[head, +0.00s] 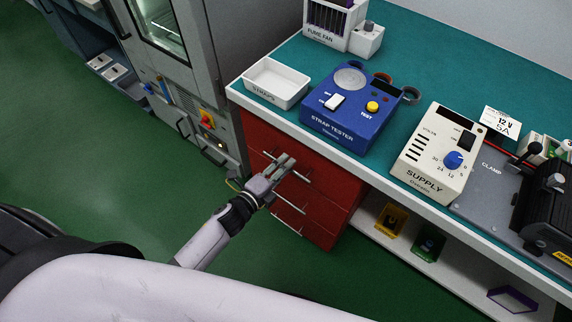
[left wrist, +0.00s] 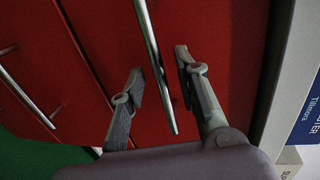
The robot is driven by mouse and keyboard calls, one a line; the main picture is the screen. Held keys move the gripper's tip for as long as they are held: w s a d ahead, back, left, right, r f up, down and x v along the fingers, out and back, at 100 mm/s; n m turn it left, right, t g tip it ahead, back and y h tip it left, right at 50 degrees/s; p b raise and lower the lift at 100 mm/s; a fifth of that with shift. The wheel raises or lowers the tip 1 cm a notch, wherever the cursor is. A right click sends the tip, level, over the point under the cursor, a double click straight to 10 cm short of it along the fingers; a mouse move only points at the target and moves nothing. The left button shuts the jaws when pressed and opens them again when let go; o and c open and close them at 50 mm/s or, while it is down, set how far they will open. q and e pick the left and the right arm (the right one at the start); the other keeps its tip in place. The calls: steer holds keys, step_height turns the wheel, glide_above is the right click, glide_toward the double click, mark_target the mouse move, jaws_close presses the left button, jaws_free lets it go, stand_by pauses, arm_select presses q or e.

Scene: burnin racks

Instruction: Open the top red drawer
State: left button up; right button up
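The red drawer cabinet (head: 325,205) stands under the bench, with several drawers and metal bar handles. The top red drawer (head: 262,132) looks shut, just below the worktop; its front fills much of the left wrist view (left wrist: 220,45). My left gripper (head: 286,164) is at the top drawer's handle (head: 299,175) and hides part of it. In the left wrist view my left gripper (left wrist: 160,72) is open, with the top handle (left wrist: 152,45) running between its two fingers, a gap showing on each side. My right gripper is not in view.
A lower handle (left wrist: 25,90) lies left of the fingers in the wrist view. The white worktop edge (head: 335,148) overhangs the drawers. A grey cabinet (head: 170,80) stands at left, an open shelf (head: 405,240) at right. Green floor (head: 110,195) is clear in front.

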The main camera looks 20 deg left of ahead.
arm_select(q)
steer(key=shift+w+d+f, duration=0.1)
steer(key=shift+w+d, duration=0.1)
steer(key=shift+w, duration=0.35)
steer(key=shift+c, duration=0.6)
jaws_close()
